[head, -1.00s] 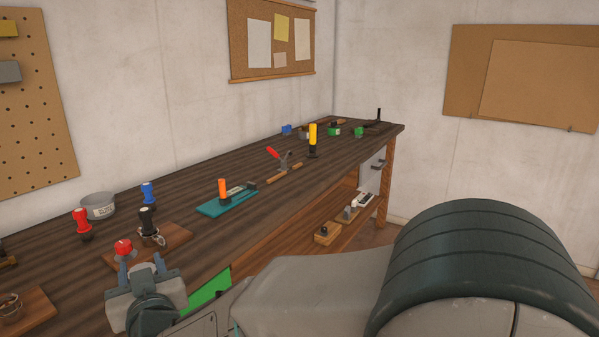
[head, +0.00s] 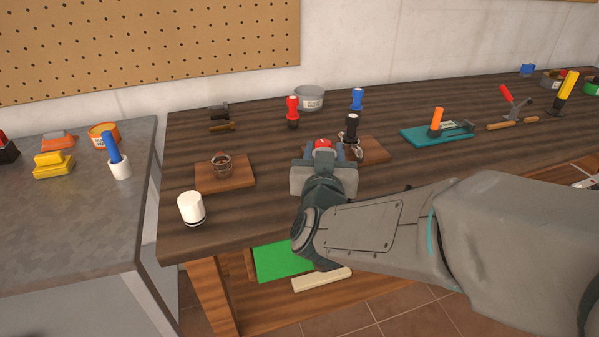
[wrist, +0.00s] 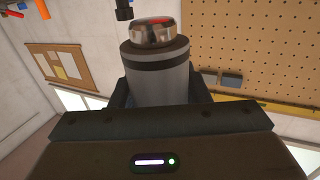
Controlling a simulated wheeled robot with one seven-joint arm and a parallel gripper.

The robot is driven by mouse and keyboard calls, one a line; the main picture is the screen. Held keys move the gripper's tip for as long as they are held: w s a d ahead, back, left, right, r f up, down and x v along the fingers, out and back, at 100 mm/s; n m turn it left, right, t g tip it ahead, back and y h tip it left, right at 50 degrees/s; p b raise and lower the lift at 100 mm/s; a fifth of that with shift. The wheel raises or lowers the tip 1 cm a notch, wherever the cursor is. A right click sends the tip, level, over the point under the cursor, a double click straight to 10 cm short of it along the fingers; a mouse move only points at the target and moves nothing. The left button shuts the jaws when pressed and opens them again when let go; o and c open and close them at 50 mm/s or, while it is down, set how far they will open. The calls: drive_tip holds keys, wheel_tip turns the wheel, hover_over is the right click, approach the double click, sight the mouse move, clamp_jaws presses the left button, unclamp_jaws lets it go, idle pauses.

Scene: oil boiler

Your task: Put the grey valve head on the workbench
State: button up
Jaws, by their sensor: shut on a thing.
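My gripper (head: 323,155) is over the front part of the dark wooden workbench (head: 245,225). It is shut on a grey cylinder, the grey valve head (wrist: 160,75), which has a black band and a shiny metal cap in the wrist view. A red end (head: 322,143) shows between the fingers in the head view; most of the body is hidden there. I cannot tell how high it is above the bench. A black-handled piece (head: 352,127) stands just beyond it to the right, on a brown board (head: 375,150).
A white cylinder (head: 190,207) and a board with a small wire-like holder (head: 222,165) stand left. Red (head: 292,112) and blue (head: 357,99) knobbed pieces and a grey tin (head: 309,98) stand behind. A grey table (head: 70,225) adjoins left. Bare wood lies between.

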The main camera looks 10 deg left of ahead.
drive_tip(key=shift+w+a+f+b, duration=0.2)
drive_tip(key=shift+w+a+f, duration=0.25)
drive_tip(key=shift+a+f, duration=0.85)
drive_tip(key=shift+w+a+f+b, duration=0.15)
drive_tip(key=shift+w+a+f, duration=0.25)
drive_tip(key=shift+a+f, duration=0.85)
drive_tip(key=shift+w+a+f+b, duration=0.2)
drive_tip(key=shift+w+a+f, duration=0.25)
drive_tip(key=shift+a+f, duration=0.8)
drive_tip(key=shift+d+f, duration=0.35)
drive_tip(key=shift+f, duration=0.05)
drive_tip(key=shift+f, duration=0.2)
drive_tip(key=o, duration=1.1)
